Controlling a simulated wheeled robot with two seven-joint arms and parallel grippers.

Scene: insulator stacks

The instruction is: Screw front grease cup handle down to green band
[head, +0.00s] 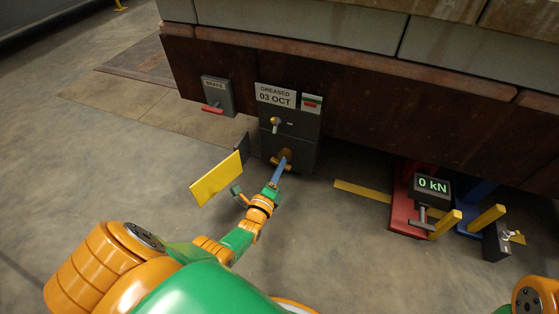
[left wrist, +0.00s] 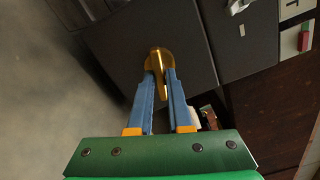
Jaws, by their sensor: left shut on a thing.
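The brass front grease cup handle (head: 287,154) sits low on the dark grey box (head: 270,146) under the rusty beam. My left gripper (head: 281,166) reaches it from below. In the left wrist view the handle (left wrist: 157,54) is a round brass piece with a bar, and the blue fingertips of my left gripper (left wrist: 159,80) are shut on the bar from both sides. The green band on the cup cannot be made out; the fingers and handle cover that part. My right gripper is not in view.
Above the handle are a small knob (head: 274,122), a "GREASED 03 OCT" sign (head: 276,95) and a red-green plate (head: 311,103). A brake box (head: 217,94) hangs left. A yellow panel (head: 217,178) stands close left of my arm. A "0 kN" display (head: 431,186) stands right.

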